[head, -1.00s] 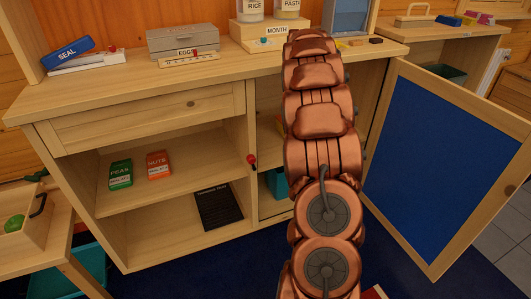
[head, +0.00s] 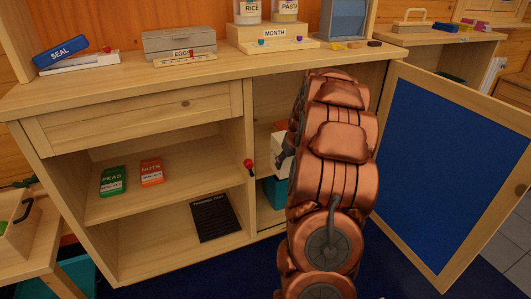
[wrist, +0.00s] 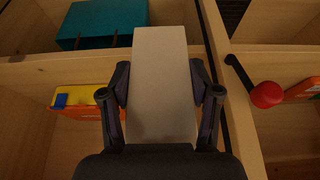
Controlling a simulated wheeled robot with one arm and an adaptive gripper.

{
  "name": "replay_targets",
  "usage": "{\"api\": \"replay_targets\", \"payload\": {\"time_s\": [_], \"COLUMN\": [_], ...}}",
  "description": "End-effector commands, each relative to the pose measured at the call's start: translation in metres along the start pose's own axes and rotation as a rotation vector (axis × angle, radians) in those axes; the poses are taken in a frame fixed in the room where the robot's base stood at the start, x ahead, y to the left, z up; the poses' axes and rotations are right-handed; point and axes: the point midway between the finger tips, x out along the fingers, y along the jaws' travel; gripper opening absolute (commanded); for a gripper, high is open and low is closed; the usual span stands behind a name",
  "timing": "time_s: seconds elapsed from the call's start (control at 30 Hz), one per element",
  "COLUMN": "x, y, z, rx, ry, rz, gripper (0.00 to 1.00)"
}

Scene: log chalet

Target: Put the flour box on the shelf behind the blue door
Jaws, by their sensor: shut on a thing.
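My gripper (wrist: 160,88) is shut on a plain whitish box (wrist: 160,60), taken to be the flour box, with one finger on each side. In the head view the box (head: 279,147) shows partly inside the right-hand compartment, beside my arm; its label is not visible. The blue door (head: 447,165) stands wide open to the right. The shelf behind it (wrist: 40,72) shows in the wrist view, close to the box; whether they touch I cannot tell. My arm hides most of the compartment in the head view.
A teal bin (wrist: 100,22) is in the lower space of the compartment. An orange, yellow and blue item (wrist: 85,98) is on its shelf. A divider with a red knob (head: 249,166) borders the opening. Green peas (head: 113,181) and orange nuts (head: 152,171) boxes stand in the left-hand compartment.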

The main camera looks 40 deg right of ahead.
Motion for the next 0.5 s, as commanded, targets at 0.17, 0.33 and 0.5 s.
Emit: {"api": "replay_targets", "payload": {"time_s": [0.17,0.33,0.5], "x": [0.010,0.019,0.026], "y": [-0.001,0.000,0.000], "z": [-0.024,-0.043,-0.061], "rx": [-0.001,0.000,0.001], "ry": [0.005,0.001,0.001], "rz": [0.002,0.002,0.001], "gripper": [0.00,0.00,0.00]}}
